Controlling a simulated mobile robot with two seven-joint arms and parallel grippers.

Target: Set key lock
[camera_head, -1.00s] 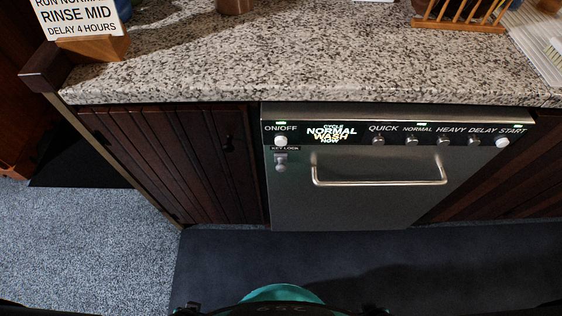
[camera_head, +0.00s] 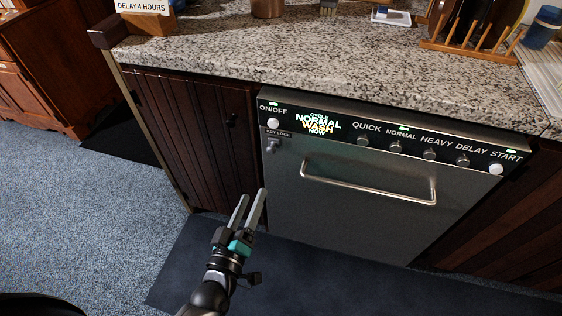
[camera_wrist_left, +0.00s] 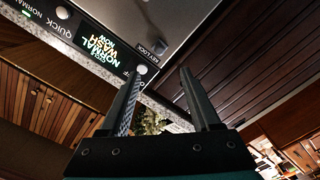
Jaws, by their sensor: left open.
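The key lock (camera_head: 272,146) is a small grey lever under a KEY LOCK label, at the upper left of the steel dishwasher front (camera_head: 340,210). The round white ON/OFF button (camera_head: 273,123) is just above it. My left gripper (camera_head: 253,192) is open and empty, in front of the dishwasher's lower left edge and below the key lock, apart from it. In the left wrist view, the open fingers (camera_wrist_left: 160,72) point toward the panel, and the key lock (camera_wrist_left: 160,47) shows near the top middle. My right gripper is in neither view now.
A granite counter (camera_head: 300,60) overhangs the dishwasher. A towel-bar handle (camera_head: 365,182) crosses the door. Dark cabinet doors (camera_head: 190,130) flank it. A wooden rack (camera_head: 470,45) and a sign (camera_head: 142,6) stand on the counter. A dark mat (camera_head: 200,270) covers the floor.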

